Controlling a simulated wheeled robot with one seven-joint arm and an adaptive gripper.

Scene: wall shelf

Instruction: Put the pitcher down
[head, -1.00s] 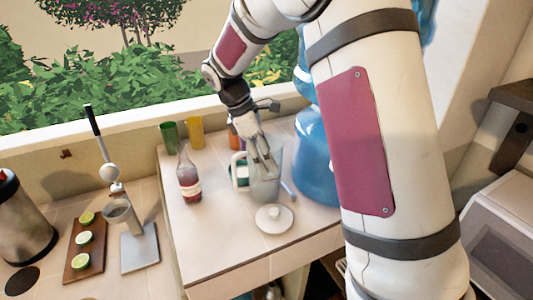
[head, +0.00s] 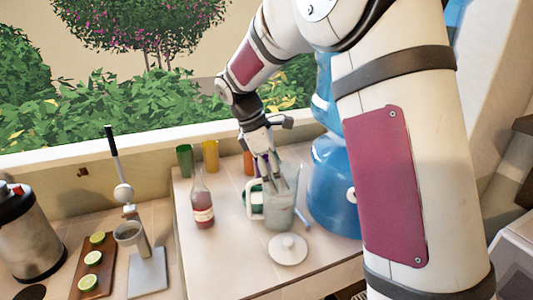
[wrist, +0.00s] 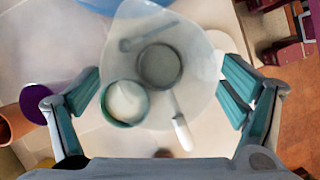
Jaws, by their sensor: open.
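The pitcher (head: 281,214), pale and translucent, stands upright on the table with its lid off. My gripper (head: 277,184) is above and around its upper part, coming from the back left. In the wrist view I look down into the pitcher (wrist: 165,35). The two teal fingers of my gripper (wrist: 162,75) are spread wide, one on each side of it, with a gap on the left. Whether the right finger touches the wall I cannot tell. The white handle (wrist: 182,133) points toward the bottom of the wrist view.
A white lid (head: 288,250) lies in front of the pitcher. A red bottle (head: 203,204) stands left, green (head: 184,160) and yellow (head: 210,156) cups behind. A big blue water jug (head: 335,190) is close on the right. The table's front left is clear.

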